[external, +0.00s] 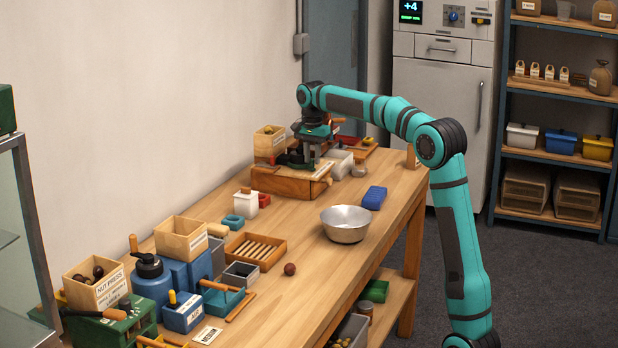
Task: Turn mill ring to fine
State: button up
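A mill-like machine on a wooden base (283,184) stands at the far part of the workbench, with a wooden hopper box (269,143) at its left. My gripper (311,137) reaches down over the dark upper part of this machine from the right. The fingers are small and merge with the dark machine parts, so I cannot tell whether they are open or shut, or whether they touch it. No mill ring can be made out; the gripper and machine parts cover that spot. A label on the base is too small to read.
A metal bowl (346,226), a blue block (375,197) and a brown ball (290,269) are on the workbench (330,275). A slatted wooden tray (256,250) and a blue machine (188,276) stand nearer. The right-front strip is mostly clear.

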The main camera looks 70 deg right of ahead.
jog(key=shift+f, duration=0.45)
grip_shut()
jog(key=d+n, duration=0.1)
jog(key=n, duration=0.1)
jog(key=d+n, duration=0.1)
jog(key=shift+s+d+n, duration=0.1)
jog(key=shift+s+n, duration=0.25)
jog(key=shift+n, duration=0.05)
jog(key=shift+d+n, duration=0.5)
jog(key=shift+n, duration=0.4)
jog(key=shift+d+n, duration=0.5)
jog(key=shift+n, duration=0.4)
